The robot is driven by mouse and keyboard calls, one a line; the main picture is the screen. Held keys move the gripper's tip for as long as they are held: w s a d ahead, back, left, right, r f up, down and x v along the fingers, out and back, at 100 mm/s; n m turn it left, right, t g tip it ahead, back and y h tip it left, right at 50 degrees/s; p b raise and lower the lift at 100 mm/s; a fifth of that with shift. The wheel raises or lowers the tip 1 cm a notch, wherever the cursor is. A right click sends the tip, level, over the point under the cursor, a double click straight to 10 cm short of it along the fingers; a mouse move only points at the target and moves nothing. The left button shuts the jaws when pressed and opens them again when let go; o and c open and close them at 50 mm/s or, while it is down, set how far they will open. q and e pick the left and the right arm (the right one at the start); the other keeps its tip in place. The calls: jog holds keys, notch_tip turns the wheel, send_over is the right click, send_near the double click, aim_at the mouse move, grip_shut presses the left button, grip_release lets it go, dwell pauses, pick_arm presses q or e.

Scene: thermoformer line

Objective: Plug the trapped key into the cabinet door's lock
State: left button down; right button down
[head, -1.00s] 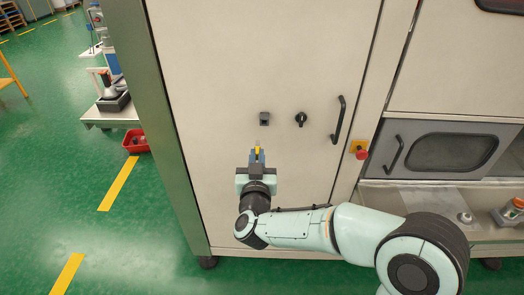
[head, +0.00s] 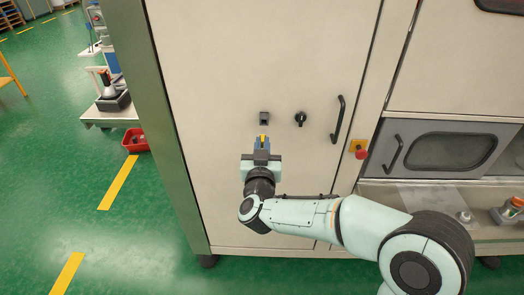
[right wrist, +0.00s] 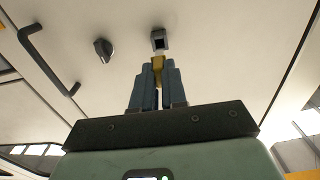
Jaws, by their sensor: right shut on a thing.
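The cabinet door (head: 230,60) is a tall beige panel facing me. Its lock, a small dark square block (head: 264,118), sits left of a black rotary knob (head: 300,119). It also shows in the right wrist view (right wrist: 158,40). My right gripper (head: 263,141) is shut on the yellow key (head: 263,137), just below the lock in the head view. In the right wrist view the key (right wrist: 158,63) stands between the two blue fingers, its tip close to the lock's lower edge. I cannot tell whether they touch. My left gripper is not in view.
A black door handle (head: 338,119) stands right of the knob. A red button on a yellow plate (head: 361,154) is farther right, beside a windowed hatch (head: 440,149). A red bin (head: 134,141) lies on the green floor at left.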

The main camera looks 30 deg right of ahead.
aim_at(263, 131)
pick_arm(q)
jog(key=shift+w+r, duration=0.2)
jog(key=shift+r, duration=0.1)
pick_arm(e)
jog(key=shift+x, duration=1.35)
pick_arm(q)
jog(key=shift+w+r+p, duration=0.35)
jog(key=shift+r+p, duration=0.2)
pick_arm(e)
jog(key=shift+x, duration=2.05)
jog(key=c, duration=1.1)
grip_release()
jog(key=shift+s, duration=0.1)
jog(key=shift+s+a, duration=0.2)
jog(key=b+v, duration=0.2)
jog(key=v, duration=0.9)
jog(key=shift+s+a, duration=0.1)
jog(key=shift+s, duration=0.05)
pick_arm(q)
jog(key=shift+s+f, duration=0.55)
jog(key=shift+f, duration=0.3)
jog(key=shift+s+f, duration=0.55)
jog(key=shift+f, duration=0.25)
pick_arm(e)
jog(key=shift+s+a, duration=0.35)
jog(key=shift+s, duration=0.25)
